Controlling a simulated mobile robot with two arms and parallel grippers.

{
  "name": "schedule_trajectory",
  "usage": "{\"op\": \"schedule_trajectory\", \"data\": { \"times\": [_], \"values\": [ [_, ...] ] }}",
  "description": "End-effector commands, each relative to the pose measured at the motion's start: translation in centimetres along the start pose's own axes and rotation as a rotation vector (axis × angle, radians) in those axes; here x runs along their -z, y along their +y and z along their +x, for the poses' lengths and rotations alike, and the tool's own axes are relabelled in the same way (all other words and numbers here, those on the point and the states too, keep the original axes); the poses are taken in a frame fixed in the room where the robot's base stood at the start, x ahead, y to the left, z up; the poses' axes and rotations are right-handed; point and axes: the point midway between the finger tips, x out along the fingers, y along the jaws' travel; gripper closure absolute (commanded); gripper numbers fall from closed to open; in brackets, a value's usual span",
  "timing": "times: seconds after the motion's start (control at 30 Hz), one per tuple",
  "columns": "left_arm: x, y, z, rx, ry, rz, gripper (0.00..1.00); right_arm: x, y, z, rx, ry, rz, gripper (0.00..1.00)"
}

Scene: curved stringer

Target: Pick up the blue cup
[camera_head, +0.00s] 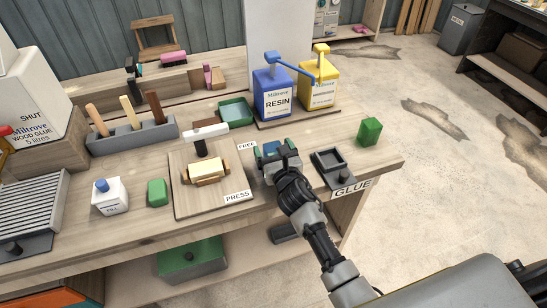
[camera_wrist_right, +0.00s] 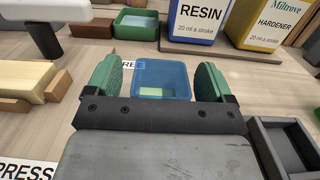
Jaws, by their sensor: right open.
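The blue cup (camera_wrist_right: 152,72) is a square, open-topped cup with something pale green inside, seen in the right wrist view. It stands upright on the bench, between or just beyond the green fingers of my right gripper (camera_wrist_right: 163,82). A gap shows on each side, so the fingers look apart from it. My left gripper is not in view.
The press board (camera_head: 220,197) lies left of the gripper, a black tray (camera_head: 328,162) right. Behind stand the blue resin dispenser (camera_head: 272,95), yellow hardener dispenser (camera_head: 321,85) and a green tray (camera_head: 236,112). A green block (camera_head: 370,131) sits near the bench's right edge.

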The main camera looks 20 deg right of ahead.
Motion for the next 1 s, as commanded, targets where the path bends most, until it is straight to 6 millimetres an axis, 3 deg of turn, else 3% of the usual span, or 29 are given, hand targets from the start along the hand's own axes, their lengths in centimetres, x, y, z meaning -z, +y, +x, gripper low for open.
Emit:
{"op": "schedule_trajectory", "data": {
  "times": [0.17,0.5,0.77,1.0],
  "values": [
    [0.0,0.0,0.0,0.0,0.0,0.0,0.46,0.0,0.0,0.0,0.0,0.0,0.0,0.2],
    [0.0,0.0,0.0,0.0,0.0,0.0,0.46,0.0,0.0,-0.1,0.0,0.0,0.001,0.7],
    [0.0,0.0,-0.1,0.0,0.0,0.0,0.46,-0.1,0.0,-0.1,0.0,0.0,0.0,0.7],
    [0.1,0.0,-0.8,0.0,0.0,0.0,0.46,-2.5,-0.1,-0.1,-0.002,-0.003,-0.003,0.7]
  ]
}}
